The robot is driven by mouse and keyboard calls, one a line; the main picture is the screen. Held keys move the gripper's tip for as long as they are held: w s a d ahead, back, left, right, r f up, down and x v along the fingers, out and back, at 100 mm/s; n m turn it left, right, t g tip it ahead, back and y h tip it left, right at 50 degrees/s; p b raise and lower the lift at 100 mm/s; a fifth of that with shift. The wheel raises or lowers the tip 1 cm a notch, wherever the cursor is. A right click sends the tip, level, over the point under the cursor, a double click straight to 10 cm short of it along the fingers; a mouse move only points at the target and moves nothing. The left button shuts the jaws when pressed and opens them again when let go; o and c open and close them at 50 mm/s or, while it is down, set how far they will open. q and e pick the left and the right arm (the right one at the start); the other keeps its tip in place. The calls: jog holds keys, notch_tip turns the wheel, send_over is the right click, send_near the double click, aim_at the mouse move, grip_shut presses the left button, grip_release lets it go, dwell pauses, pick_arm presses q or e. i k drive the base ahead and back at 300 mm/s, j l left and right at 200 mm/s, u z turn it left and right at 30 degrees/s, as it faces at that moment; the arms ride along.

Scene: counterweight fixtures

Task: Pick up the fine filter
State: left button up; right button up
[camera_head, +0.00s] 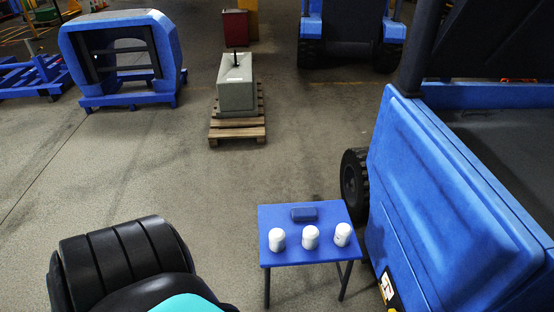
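Three white cylindrical filters with rounded tops stand upright in a row on a small blue table (275,218) at the lower middle of the head view. They are the left filter (277,239), the middle filter (311,237) and the right filter (342,235). They look alike at this size, and I cannot tell which one is the fine filter. Neither of my grippers is in view, and nothing touches the filters.
A dark blue block (304,214) lies behind the filters. A large blue vehicle (445,190) stands close right of the table. A grey counterweight (236,85) rests on a wooden pallet (238,131) farther back. A blue frame (165,50) stands back left.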

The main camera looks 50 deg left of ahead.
aim_at(310, 235)
jog(key=u, duration=1.25)
